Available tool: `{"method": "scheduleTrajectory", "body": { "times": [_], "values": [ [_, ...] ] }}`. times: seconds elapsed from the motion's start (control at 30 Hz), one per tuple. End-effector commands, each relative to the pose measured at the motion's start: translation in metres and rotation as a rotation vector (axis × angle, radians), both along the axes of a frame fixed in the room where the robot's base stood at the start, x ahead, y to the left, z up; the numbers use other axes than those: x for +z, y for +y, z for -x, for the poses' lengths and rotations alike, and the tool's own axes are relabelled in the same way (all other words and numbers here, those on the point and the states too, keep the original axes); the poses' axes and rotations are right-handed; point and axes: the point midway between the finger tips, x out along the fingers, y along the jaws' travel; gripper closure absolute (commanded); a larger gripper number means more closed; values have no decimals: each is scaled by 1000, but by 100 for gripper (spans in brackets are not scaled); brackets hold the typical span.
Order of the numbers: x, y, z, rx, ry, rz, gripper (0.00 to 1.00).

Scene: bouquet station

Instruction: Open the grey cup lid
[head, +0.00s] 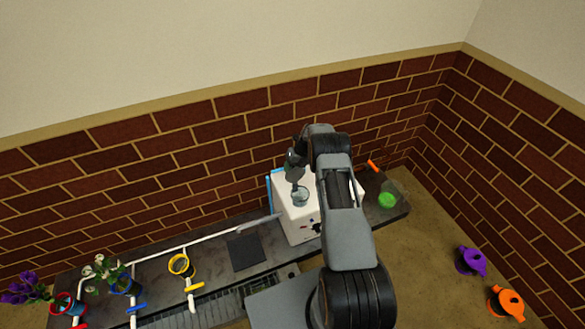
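A small grey, see-through round cup or lid (300,197) is on top of the white box-shaped machine (299,221), near its middle. I cannot tell whether this is the lid alone or a cup with its lid. My gripper (296,177) points down just above it, over the machine's top. It is too small and dark to see whether the fingers touch the grey piece or how far apart they are. My arm hides the right part of the machine.
A dark counter (263,262) carries white pipes (190,287), a yellow ring holder (181,264) and flowers in red and blue holders at left. A flask with green liquid (387,199) stands right of the machine. Purple (471,261) and orange (507,302) pots are at lower right.

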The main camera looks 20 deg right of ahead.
Motion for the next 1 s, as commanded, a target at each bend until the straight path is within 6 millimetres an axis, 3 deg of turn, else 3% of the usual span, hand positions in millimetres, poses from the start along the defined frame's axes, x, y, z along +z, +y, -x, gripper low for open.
{"method": "scheduleTrajectory", "body": {
  "times": [0.17,0.33,0.8,1.0],
  "values": [
    [1,0,0,1,0,0,53],
    [13,-5,0,1,-1,0,53],
    [97,-40,5,0,-3,1,53],
    [119,-49,6,0,-1,1,53]
  ]
}}
